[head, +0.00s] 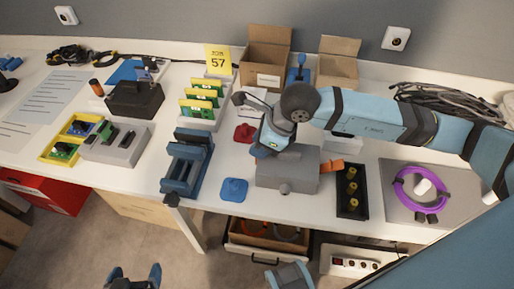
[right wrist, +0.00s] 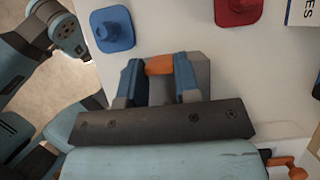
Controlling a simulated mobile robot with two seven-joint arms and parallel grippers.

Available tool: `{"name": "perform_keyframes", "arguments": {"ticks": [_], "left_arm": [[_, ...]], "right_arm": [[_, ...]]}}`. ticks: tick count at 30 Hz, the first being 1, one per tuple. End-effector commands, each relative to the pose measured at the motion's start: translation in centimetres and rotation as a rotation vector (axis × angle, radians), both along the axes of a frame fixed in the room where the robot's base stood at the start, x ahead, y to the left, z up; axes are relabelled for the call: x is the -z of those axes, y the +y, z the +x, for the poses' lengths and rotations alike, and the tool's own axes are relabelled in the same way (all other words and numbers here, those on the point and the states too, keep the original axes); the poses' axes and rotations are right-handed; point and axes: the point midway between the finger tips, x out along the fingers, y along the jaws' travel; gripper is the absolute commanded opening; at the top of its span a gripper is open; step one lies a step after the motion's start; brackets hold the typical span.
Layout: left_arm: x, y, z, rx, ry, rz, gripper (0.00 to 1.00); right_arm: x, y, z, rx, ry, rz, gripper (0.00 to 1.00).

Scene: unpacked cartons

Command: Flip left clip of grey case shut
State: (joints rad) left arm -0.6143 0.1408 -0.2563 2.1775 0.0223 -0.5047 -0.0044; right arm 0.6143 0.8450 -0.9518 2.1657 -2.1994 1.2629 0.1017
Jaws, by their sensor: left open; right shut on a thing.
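The grey case (head: 287,178) stands on the white table, right of centre in the head view, with a round knob on its front. My right gripper (right wrist: 159,78) is at the case's left end, its two blue fingers closed around the orange left clip (right wrist: 159,65). In the head view my right wrist covers most of this clip. The orange right clip (head: 332,166) sticks out from the case's right end; it also shows in the right wrist view (right wrist: 291,166). My left gripper (head: 135,278) is low at the bottom of the head view, in front of the table, open and empty.
A blue knobbed piece (head: 234,189) and a red one (head: 245,132) lie left of the case. A black tray (head: 351,208) stands close on its right, a blue rack (head: 187,165) further left. Cartons (head: 265,55) stand behind.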

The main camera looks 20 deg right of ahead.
Motion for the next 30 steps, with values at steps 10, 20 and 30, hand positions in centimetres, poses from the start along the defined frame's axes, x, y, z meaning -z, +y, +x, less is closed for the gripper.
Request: {"name": "perform_keyframes", "arguments": {"ticks": [10,20,30], "left_arm": [[-0.32,-0.30,0.07,0.000,-0.009,-0.012,0.89],[0.01,-0.22,0.04,-0.001,-0.004,-0.009,0.89],[0.11,-0.12,0.03,-0.002,-0.001,-0.006,0.89]], "right_arm": [[-0.11,-0.09,0.01,0.000,-0.011,0.015,0.06],[-0.06,-0.09,-0.01,0.000,-0.010,0.014,0.55],[-0.74,-0.39,-0.24,0.000,-0.010,0.014,0.55]]}}
